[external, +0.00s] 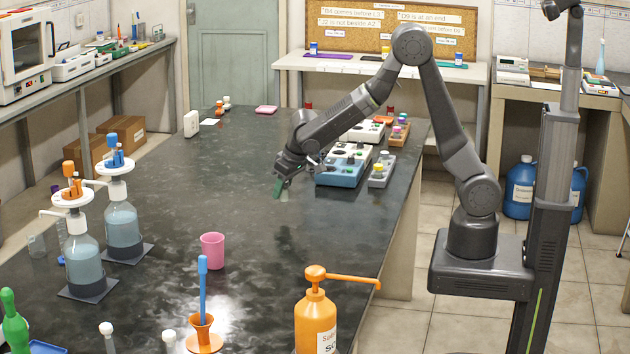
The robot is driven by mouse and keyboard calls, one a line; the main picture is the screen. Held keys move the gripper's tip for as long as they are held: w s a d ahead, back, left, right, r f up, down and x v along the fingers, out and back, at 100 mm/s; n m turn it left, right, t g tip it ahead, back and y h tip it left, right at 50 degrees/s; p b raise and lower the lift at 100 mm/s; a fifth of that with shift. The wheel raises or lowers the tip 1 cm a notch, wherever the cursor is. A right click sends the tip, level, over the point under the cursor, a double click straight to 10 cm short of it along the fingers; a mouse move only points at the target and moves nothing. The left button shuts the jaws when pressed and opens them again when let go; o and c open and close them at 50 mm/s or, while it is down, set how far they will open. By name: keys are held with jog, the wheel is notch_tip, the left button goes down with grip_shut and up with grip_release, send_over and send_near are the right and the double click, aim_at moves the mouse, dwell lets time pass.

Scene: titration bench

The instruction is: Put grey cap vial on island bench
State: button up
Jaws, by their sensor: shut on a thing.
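The island bench (235,155) has a long dark stone top that fills the middle of the external view. My gripper (280,190) points down low over the middle of this bench, left of the blue rack (340,178). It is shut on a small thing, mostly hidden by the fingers. I take it for the grey cap vial, but its cap colour is too small to tell. Whether it touches the bench top cannot be told from here.
A white rack (366,131), a grey rack (381,171) and an orange rack (399,135) stand right of my gripper. A pink cup (212,249), an orange pump bottle (315,318) and two glass bottles stand nearer the camera. The bench left of my gripper is clear.

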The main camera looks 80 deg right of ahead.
jog(key=shift+d, duration=0.9)
jog(key=shift+m, duration=0.5)
jog(key=s+d, duration=0.1)
jog(key=d, duration=0.2)
jog(key=s+d+r, duration=0.1)
jog(key=d, duration=0.2)
jog(key=s+d, duration=0.1)
jog(key=d, duration=0.2)
jog(key=shift+s+d+r, duration=0.15)
jog(key=shift+d, duration=0.25)
jog(key=s+d+r, duration=0.2)
jog(key=s+d, duration=0.9)
jog(key=s, duration=0.1)
jog(key=s+d+r, duration=0.2)
jog(key=s+d, duration=1)
jog(key=shift+h, duration=0.3)
jog(key=f+b, duration=0.1)
jog(key=f, duration=0.8)
jog(key=shift+s+f, duration=0.1)
jog(key=shift+s, duration=0.1)
